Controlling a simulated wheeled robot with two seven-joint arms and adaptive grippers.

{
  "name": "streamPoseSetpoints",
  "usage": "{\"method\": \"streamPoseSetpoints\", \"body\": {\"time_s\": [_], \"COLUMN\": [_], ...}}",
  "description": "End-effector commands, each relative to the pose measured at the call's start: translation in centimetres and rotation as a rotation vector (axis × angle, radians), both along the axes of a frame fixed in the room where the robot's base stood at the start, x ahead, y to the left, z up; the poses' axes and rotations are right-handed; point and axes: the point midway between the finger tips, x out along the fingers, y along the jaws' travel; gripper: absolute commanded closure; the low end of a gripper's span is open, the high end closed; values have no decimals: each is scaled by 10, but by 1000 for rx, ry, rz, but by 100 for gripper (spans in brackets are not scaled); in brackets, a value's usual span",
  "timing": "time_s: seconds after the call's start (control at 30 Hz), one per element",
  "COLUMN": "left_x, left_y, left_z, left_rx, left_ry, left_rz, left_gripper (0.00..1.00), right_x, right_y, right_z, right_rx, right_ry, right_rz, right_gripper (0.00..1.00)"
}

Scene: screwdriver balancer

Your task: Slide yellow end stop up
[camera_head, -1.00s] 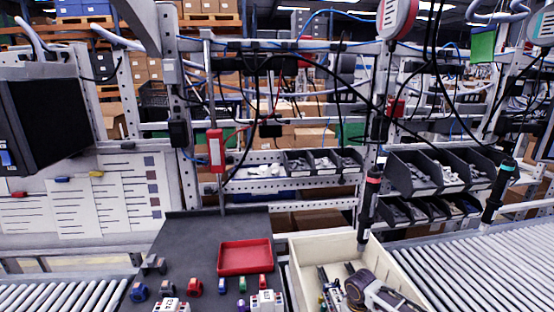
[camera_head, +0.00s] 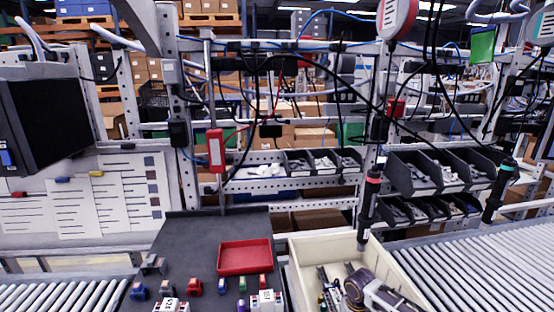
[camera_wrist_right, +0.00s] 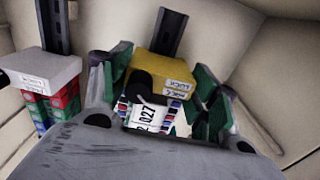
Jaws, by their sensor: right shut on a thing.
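The yellow end stop (camera_wrist_right: 165,70), a block with white labels, shows in the right wrist view. A dark rail (camera_wrist_right: 168,32) runs up beyond it. Below it is a white part (camera_wrist_right: 150,117) with printed digits and red and blue bits along its sides. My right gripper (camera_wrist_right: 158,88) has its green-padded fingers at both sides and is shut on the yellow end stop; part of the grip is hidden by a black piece. In the head view my right gripper (camera_head: 353,290) is down inside the cream crate (camera_head: 402,272). My left gripper is not in view.
In the wrist view a second rail (camera_wrist_right: 55,25) with a grey block (camera_wrist_right: 38,70) and red and green parts stands left. In the head view, a red tray (camera_head: 245,257) and several small parts lie on the dark mat (camera_head: 190,235).

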Motion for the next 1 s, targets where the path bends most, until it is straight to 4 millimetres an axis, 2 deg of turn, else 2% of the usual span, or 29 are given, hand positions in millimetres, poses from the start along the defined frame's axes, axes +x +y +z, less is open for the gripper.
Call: {"method": "streamPoseSetpoints", "body": {"time_s": [0.03, 1.0], "left_x": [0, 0], "left_y": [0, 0], "left_z": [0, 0], "left_rx": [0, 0], "left_ry": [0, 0], "left_rz": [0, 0], "left_gripper": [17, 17], "right_x": [0, 10], "right_y": [14, 15], "right_z": [1, 5], "right_rx": [25, 27], "right_ry": [-6, -14], "right_rz": [11, 8], "right_gripper": [63, 63]}}
